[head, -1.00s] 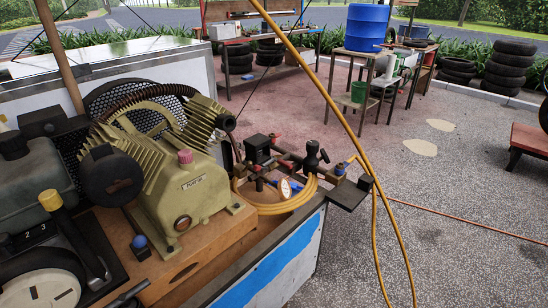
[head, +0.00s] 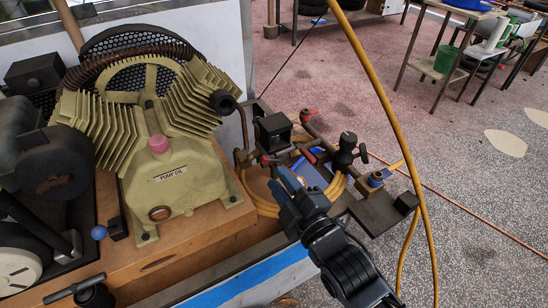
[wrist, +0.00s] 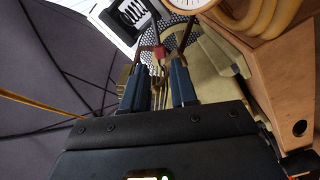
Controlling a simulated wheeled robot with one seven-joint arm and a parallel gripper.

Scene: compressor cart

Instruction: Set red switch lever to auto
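The pressure switch is a black box (head: 272,132) on the manifold right of the pump in the head view. A small red lever (head: 266,160) shows at its lower front. In the wrist view a black box with a white striped label (wrist: 132,15) is at the top, and a red piece, probably the lever (wrist: 158,52), lies just beyond and between my fingertips. My gripper (head: 287,181) has blue fingers, set apart with nothing between them; it is in front of and below the switch. In the wrist view my gripper (wrist: 157,72) shows the same gap. The lever's setting is unreadable.
The olive pump (head: 175,175) stands left. A coiled yellow hose (head: 262,203) lies under the manifold. Another red handle (head: 309,156), a red knob (head: 309,114) and a black valve knob (head: 347,142) are close by. A yellow hose (head: 400,140) crosses on the right.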

